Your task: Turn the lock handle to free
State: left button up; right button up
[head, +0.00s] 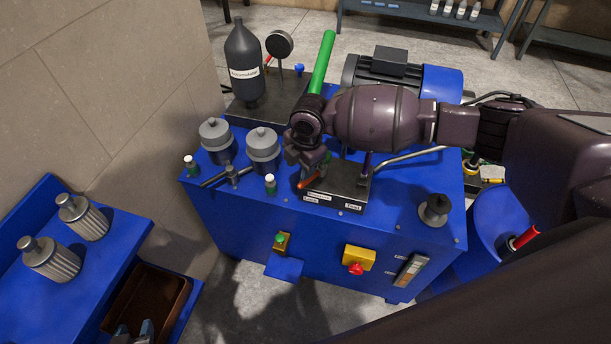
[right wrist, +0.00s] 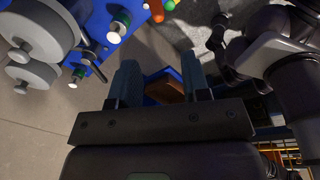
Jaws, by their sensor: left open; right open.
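The lock handle (head: 309,181) shows as a short lever with an orange-red tip, beside a dark block with white labels (head: 318,197), one reading "Free". My right gripper (head: 303,158) is just above and left of this block, close to the handle, and partly hides what lies behind it. In the right wrist view the right gripper (right wrist: 160,82) is open, with nothing between its fingers. Orange-red and green parts show at the top of that view; I cannot tell which is the handle. My left gripper (head: 133,333) is open at the bottom left, partly cut off, away from the handle.
The blue machine (head: 310,245) carries a green lever (head: 322,62), a black bottle (head: 244,65), a gauge (head: 279,45), grey cylinders (head: 264,148) and a motor (head: 385,68). A red stop button (head: 356,268) is on its front. A brown tray (head: 150,300) is at lower left.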

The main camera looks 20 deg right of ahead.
jog(key=shift+n+h, duration=0.3)
jog(key=shift+h, duration=0.1)
jog(key=f, duration=0.3)
jog(key=w+d+f, duration=0.1)
jog(key=f, duration=0.1)
jog(key=w+f+b, duration=0.1)
jog(key=f, duration=0.2)
jog(key=shift+d+f, duration=0.3)
jog(key=shift+d, duration=0.05)
grip_shut()
